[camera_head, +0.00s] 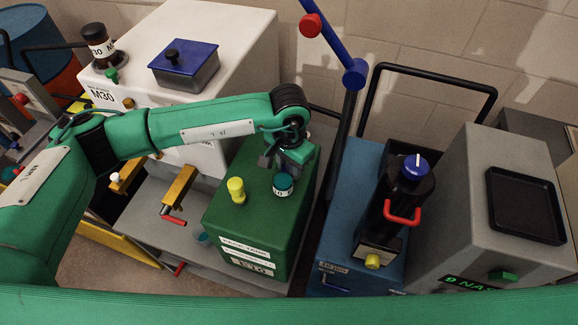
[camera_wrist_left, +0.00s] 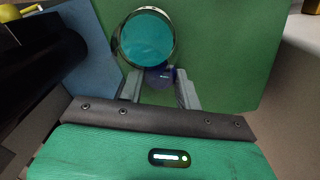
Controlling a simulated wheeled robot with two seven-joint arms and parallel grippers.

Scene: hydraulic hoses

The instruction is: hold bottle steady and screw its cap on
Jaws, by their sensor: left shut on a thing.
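A short round container with a teal top and white label (camera_head: 283,187) stands on the green cabinet (camera_head: 235,225). I cannot tell whether it is the task's bottle, or whether its teal top is the cap. My left gripper (camera_head: 287,168) points down just behind it. In the left wrist view the teal disc (camera_wrist_left: 147,38) has a grey rim and fills the upper middle. There my left gripper's fingers (camera_wrist_left: 158,92) flank a small dark blue thing (camera_wrist_left: 160,76) and are shut on it. The teal disc partly hides that thing and the left finger. My right gripper is not in view.
A yellow knob (camera_head: 236,188) stands on the green cabinet, left of the container. A black cylinder with a blue cap (camera_head: 416,166) and red handle stands on the blue cabinet (camera_head: 352,190). A dark labelled bottle (camera_head: 97,42) and a blue-lidded box (camera_head: 186,62) sit on the white cabinet.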

